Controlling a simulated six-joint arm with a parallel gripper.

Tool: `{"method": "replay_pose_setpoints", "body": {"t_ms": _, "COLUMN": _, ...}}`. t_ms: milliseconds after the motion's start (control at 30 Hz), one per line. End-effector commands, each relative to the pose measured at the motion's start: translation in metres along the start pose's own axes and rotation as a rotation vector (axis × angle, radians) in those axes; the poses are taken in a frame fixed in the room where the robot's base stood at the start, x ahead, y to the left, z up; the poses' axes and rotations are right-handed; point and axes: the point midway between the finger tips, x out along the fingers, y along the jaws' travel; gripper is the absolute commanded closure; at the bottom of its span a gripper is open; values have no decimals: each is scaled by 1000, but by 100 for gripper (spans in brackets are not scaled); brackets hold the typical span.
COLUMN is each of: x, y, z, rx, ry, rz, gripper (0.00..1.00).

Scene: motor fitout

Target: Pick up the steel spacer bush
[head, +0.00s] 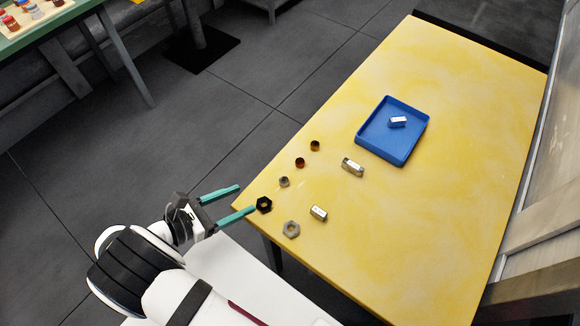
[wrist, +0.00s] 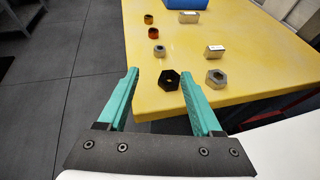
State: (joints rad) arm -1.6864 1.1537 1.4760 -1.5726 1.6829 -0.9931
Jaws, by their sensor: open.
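The steel spacer bush is most likely the small grey ring (head: 284,182) on the yellow table, between a black hex nut (head: 264,204) and a brown bush (head: 300,162). In the wrist view the grey ring (wrist: 160,51) lies beyond my fingertips, behind the black nut (wrist: 169,84). My gripper (head: 246,198) is open and empty, its green fingers pointing toward the table's left corner. In the wrist view the gripper (wrist: 164,72) has the black nut showing between its fingertips. Whether the fingers are above the table is hard to tell.
A grey hex nut (head: 291,229) and a metal block (head: 318,213) lie to the right. Another block (head: 352,167) and a second brown bush (head: 315,146) lie farther back. A blue tray (head: 365,143) holds one block (head: 398,122). The table's front right is clear.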

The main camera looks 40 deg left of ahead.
Motion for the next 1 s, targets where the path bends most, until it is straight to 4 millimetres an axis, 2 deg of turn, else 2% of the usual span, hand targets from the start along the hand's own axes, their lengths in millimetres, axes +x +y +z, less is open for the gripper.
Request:
{"method": "replay_pose_setpoints", "body": {"t_ms": 33, "x": 16, "y": -1, "z": 0, "rx": -1, "ry": 0, "rz": -7, "gripper": 34}}
{"method": "replay_pose_setpoints", "body": {"t_ms": 100, "x": 36, "y": -1, "z": 0, "rx": 0, "ry": 0, "rz": -6, "gripper": 34}}
{"method": "replay_pose_setpoints", "body": {"t_ms": 200, "x": 57, "y": -1, "z": 0, "rx": 1, "ry": 1, "rz": -6, "gripper": 34}}
{"method": "replay_pose_setpoints", "body": {"t_ms": 367, "x": 79, "y": -1, "z": 0, "rx": 3, "ry": 2, "rz": -6, "gripper": 34}}
{"method": "replay_pose_setpoints", "body": {"t_ms": 500, "x": 108, "y": 0, "z": 0, "rx": 3, "ry": 3, "rz": -8, "gripper": 34}}
{"method": "replay_pose_setpoints", "body": {"t_ms": 633, "x": 121, "y": 0, "z": 0, "rx": 3, "ry": 3, "rz": -5, "gripper": 34}}
{"method": "replay_pose_setpoints", "body": {"t_ms": 833, "x": 122, "y": 0, "z": 0, "rx": 4, "ry": 3, "rz": -4, "gripper": 34}}
{"method": "replay_pose_setpoints", "body": {"t_ms": 1000, "x": 122, "y": 0, "z": 0, "rx": 3, "ry": 3, "rz": -4, "gripper": 64}}
